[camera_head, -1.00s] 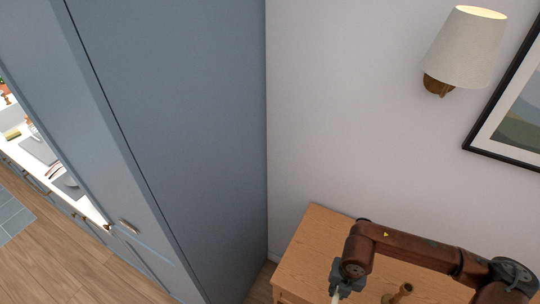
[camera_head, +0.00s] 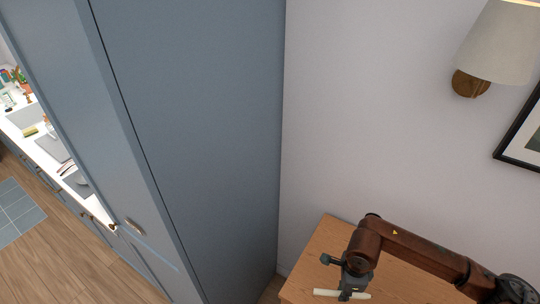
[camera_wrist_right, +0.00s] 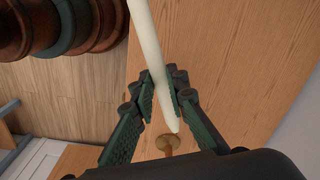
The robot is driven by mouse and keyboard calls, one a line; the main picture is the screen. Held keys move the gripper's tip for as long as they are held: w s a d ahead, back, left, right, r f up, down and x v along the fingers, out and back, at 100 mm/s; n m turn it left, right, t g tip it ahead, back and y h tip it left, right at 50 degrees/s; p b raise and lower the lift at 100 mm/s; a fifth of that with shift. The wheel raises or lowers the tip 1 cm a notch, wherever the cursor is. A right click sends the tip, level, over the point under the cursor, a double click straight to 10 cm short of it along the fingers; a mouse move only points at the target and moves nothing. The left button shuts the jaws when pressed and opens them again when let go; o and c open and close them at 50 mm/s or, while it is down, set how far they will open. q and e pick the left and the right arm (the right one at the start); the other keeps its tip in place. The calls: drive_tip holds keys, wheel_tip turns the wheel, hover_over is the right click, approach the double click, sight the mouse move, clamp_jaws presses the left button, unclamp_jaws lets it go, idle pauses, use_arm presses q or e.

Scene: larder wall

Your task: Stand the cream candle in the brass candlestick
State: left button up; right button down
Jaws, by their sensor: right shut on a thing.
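My right gripper (camera_head: 347,291) is shut on the cream candle (camera_head: 325,292), which lies nearly level across the picture at the bottom of the head view. In the right wrist view the fingers (camera_wrist_right: 163,98) pinch the candle (camera_wrist_right: 148,35) around its lower part. One end runs out at the top of the picture. The brass candlestick (camera_wrist_right: 168,145) stands on the wooden top, close to the candle's lower end in that picture. I cannot tell whether they touch; the candle is not seen upright in it. The candlestick does not show in the head view. My left gripper is not in view.
The wooden cabinet top (camera_head: 318,262) has bare room on its left. A tall blue-grey cupboard (camera_head: 200,140) stands left of it. A wall lamp (camera_head: 497,45) and a framed picture (camera_head: 522,140) hang on the white wall. A kitchen counter (camera_head: 45,155) is far left.

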drive_tip(key=n, duration=0.2)
drive_tip(key=w+n+b, duration=0.1)
drive_tip(key=n, duration=0.1)
drive_tip(key=shift+a+f, duration=0.2)
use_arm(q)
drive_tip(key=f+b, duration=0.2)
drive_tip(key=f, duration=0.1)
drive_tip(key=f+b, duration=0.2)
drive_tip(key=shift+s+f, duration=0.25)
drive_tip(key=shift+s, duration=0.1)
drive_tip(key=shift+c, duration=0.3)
use_arm(e)
drive_tip(key=w+n, duration=0.1)
drive_tip(key=n, duration=0.4)
drive_tip(key=w+n, duration=0.1)
drive_tip(key=n, duration=0.4)
drive_tip(key=w+a+n, duration=0.1)
drive_tip(key=n, duration=0.4)
drive_tip(key=shift+w+a+n, duration=0.1)
drive_tip(key=shift+w+n, duration=0.05)
drive_tip(key=shift+n, duration=0.15)
